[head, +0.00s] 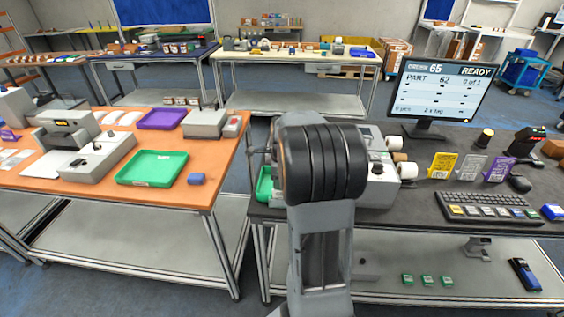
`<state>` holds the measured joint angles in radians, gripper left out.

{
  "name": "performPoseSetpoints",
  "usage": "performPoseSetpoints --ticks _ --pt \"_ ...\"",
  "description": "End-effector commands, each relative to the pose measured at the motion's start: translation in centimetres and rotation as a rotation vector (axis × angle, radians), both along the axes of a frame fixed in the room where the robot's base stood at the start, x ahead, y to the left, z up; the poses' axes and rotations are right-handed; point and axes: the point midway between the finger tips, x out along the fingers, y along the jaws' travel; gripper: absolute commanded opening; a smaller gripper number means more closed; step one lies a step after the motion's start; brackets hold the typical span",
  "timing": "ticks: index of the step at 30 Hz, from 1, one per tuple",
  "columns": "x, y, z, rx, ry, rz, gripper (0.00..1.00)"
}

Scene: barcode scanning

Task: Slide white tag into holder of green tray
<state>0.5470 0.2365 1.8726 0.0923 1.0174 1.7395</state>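I cannot make out which tray has the holder. Several small white pieces (128,118) lie at the back of the orange table, too small to tell if one is the white tag. My arm stands in the middle of the picture, in front of the dark table. My gripper is not visible.
A purple tray (162,119), grey machines (98,155) and a blue block (196,179) share the orange table (60,190). The dark table holds a monitor (440,92), a keyboard (490,208), white rolls (407,170) and coloured cards (442,165). A gap separates the tables.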

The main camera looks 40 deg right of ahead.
Motion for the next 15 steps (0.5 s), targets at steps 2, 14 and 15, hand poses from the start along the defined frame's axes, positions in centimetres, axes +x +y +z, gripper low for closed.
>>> performPoseSetpoints --ticks 2,14,15 --pt "0.0 -0.2 1.8 -0.003 -0.005 0.000 0.33" --pt "-0.5 -0.6 9.2 -0.001 -0.003 -0.001 0.33" --pt "-0.5 -0.6 9.7 -0.002 -0.004 -0.001 0.33"
